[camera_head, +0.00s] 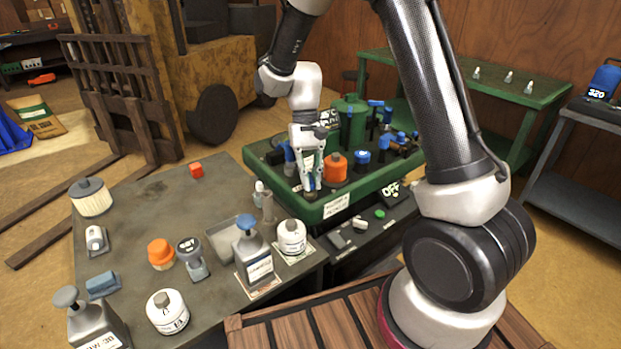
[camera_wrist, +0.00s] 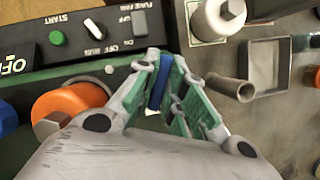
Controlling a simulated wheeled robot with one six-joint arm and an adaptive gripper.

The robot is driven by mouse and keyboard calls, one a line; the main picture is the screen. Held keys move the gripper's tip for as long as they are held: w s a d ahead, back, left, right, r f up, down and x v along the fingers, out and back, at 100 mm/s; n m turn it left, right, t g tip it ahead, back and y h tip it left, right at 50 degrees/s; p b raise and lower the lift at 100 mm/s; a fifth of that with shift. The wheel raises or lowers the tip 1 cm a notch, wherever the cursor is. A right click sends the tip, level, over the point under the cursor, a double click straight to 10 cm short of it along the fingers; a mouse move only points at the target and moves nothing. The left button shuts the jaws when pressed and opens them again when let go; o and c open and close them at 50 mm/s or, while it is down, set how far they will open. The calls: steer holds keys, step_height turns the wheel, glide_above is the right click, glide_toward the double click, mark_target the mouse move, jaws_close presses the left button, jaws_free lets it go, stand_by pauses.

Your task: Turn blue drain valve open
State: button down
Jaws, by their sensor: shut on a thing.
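My gripper (camera_head: 310,180) points down at the front edge of the green lift tray (camera_head: 340,203). In the wrist view my gripper (camera_wrist: 168,88) has its green-padded fingers closed around a narrow blue piece, which looks like the handle of the blue drain valve (camera_wrist: 158,84). The fingers hide most of the valve, and its turn angle is hard to tell. In the head view the fingers cover the blue handle, and a small brownish fitting shows just below them.
An orange cap (camera_head: 335,167) and a blue knob (camera_head: 362,157) stand close right of my gripper on the tray. The grey bench (camera_head: 130,230) at left holds bottles, a metal tray (camera_head: 226,240) and filters.

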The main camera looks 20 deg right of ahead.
steer(key=n, duration=0.2)
steer(key=n+h, duration=0.1)
steer(key=n, duration=0.1)
steer(key=shift+n+h, duration=0.3)
stand_by(0.3)
steer(key=c, duration=1.5)
jaws_free()
steer(key=v, duration=1.2)
steer(key=shift+s+a+r, duration=0.1)
steer(key=shift+s+a, duration=0.05)
